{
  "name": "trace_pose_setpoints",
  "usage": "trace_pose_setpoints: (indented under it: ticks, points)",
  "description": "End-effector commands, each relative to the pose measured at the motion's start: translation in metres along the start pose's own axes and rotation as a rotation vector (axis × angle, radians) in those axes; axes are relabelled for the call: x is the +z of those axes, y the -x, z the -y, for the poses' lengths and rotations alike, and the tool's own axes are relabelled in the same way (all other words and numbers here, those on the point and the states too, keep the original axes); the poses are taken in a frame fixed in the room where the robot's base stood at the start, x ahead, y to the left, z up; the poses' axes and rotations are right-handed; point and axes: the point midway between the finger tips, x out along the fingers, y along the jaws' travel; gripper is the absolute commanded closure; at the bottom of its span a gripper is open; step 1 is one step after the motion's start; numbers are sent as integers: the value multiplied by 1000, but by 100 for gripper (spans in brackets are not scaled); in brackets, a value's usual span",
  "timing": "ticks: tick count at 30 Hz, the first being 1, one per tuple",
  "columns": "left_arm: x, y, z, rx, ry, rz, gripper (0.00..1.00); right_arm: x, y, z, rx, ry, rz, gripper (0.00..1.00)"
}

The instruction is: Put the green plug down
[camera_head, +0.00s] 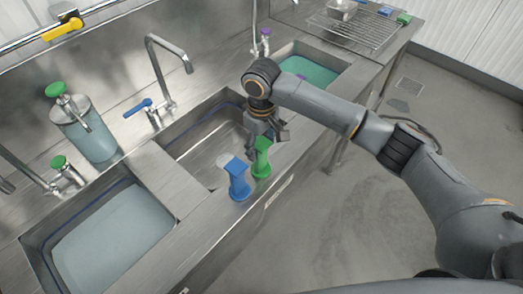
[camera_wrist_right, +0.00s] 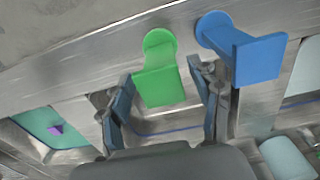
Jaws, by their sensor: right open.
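The green plug (camera_head: 261,160) stands upright on the front rim of the steel sink unit. It also shows in the right wrist view (camera_wrist_right: 160,85). My right gripper (camera_head: 266,133) is open just above and behind it; in the right wrist view its two fingers (camera_wrist_right: 166,105) are spread, with the green plug's top showing between and beyond them. The blue plug (camera_head: 238,180) stands on the rim just left of the green one, and in the right wrist view it appears to the right (camera_wrist_right: 255,55). My left gripper is not in view.
The empty middle basin (camera_head: 205,140) lies behind the plugs. Water fills the left basin (camera_head: 115,235) and right basin (camera_head: 308,72). A tall faucet (camera_head: 165,70) and a soap dispenser (camera_head: 88,130) stand at the back. A wire rack (camera_head: 355,35) is at upper right.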

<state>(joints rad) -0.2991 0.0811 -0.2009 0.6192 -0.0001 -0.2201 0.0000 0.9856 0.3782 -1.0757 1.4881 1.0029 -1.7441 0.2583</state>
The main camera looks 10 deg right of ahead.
Motion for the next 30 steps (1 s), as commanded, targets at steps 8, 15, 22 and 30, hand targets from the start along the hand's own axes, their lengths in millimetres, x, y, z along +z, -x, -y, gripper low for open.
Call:
trace_pose_setpoints:
  ticks: [8,15,22,30]
  points:
    - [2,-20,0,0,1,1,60,-2,59,0,1,1,-6,37]
    - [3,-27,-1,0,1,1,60,-1,91,0,0,1,-2,37]
    - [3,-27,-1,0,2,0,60,0,97,0,-1,0,0,37]
    - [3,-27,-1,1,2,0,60,0,96,0,-1,0,0,37]
